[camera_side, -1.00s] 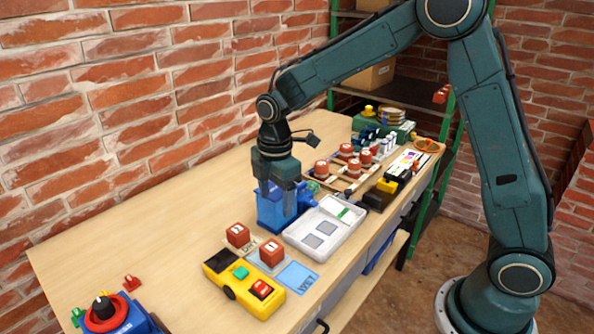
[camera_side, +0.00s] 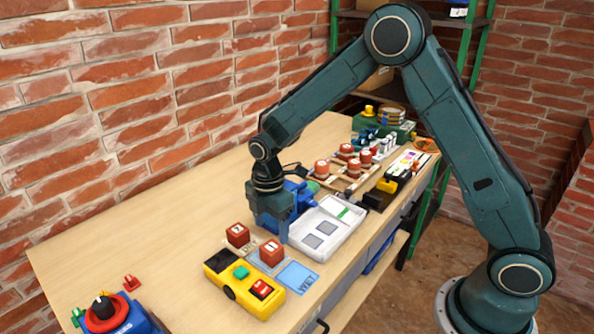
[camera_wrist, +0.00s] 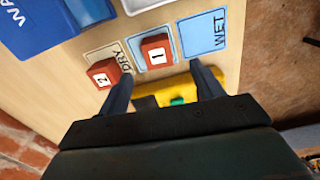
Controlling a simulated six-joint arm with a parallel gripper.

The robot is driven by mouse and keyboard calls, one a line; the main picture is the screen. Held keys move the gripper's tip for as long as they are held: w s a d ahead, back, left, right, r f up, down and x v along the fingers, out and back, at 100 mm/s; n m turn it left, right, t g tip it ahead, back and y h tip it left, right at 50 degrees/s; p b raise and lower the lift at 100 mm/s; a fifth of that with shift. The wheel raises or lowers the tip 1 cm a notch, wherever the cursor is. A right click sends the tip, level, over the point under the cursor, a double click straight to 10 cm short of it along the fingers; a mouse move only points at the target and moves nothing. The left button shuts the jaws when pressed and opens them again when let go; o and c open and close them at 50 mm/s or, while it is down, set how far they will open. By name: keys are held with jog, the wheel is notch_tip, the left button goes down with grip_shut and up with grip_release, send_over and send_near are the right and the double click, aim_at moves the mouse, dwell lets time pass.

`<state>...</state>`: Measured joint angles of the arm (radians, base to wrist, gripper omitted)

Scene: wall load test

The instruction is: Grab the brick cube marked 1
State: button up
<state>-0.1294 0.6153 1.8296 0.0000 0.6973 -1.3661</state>
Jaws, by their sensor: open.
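The brick cube marked 1 (camera_wrist: 157,51) is red with a white label. In the wrist view it sits on a grey-blue pad just beyond and between my fingertips. In the side view the cube (camera_side: 271,253) stands behind the yellow device. A second red cube, marked 2 (camera_wrist: 105,74), sits to its left on the DRY pad (camera_wrist: 110,60); it also shows in the side view (camera_side: 238,235). My gripper (camera_wrist: 164,80) is open and empty. In the side view my gripper (camera_side: 268,228) hangs above the table, close to both cubes, its fingers partly hidden.
A blue WET pad (camera_wrist: 202,34) lies beside cube 1. A yellow device (camera_side: 225,284) with a red block lies in front of the cubes. A white tray (camera_side: 352,243) and a blue container (camera_side: 297,197) stand behind. The table's left part is mostly clear.

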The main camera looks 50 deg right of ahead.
aim_at(271, 247)
jog(key=shift+f, duration=1.5)
jog(key=shift+f, duration=0.15)
jog(key=shift+w+f, duration=0.15)
jog(key=shift+f, duration=2.3)
jog(key=c, duration=1.2)
jog(key=shift+o, duration=0.2)
jog(key=shift+r, duration=0.2)
notch_tip(271, 247, up, 20)
jog(key=shift+f, duration=0.15)
